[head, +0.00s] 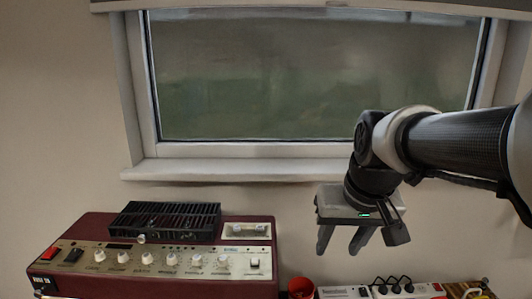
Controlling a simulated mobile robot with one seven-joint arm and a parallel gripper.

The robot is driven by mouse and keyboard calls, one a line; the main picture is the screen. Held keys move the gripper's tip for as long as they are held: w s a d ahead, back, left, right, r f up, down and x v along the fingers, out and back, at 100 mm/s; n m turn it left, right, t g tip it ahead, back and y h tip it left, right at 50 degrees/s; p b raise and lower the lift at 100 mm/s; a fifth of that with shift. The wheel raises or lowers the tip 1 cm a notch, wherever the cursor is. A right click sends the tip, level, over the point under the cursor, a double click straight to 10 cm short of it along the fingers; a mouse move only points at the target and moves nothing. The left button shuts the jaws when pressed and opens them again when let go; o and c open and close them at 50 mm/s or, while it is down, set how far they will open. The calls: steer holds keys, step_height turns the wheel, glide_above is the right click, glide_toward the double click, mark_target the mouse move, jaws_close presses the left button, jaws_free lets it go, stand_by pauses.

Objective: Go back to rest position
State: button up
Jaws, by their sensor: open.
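My gripper (342,240) hangs at the end of my arm, which reaches in from the right edge of the head view. It points down in front of the wall below the window sill, to the right of the amplifier. Its fingers are apart with nothing visible between them. It appears to be above the items at the bottom of the view and clear of them.
A dark red amplifier (100,277) with knobs stands at the lower left, a black slotted box (165,222) on top. A red container (301,288) and a power strip (385,290) with plugs lie at the bottom. A window (315,80) is behind.

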steer(key=s+t+p, duration=0.1)
steer(key=s, duration=1.1)
step_height(320, 180, up, 16)
steer(key=p, duration=1.6)
steer(key=shift+d+h+p, duration=0.15)
steer(key=shift+h+p, duration=0.15)
steer(key=shift+s+d, duration=0.1)
steer(key=shift+s, duration=0.05)
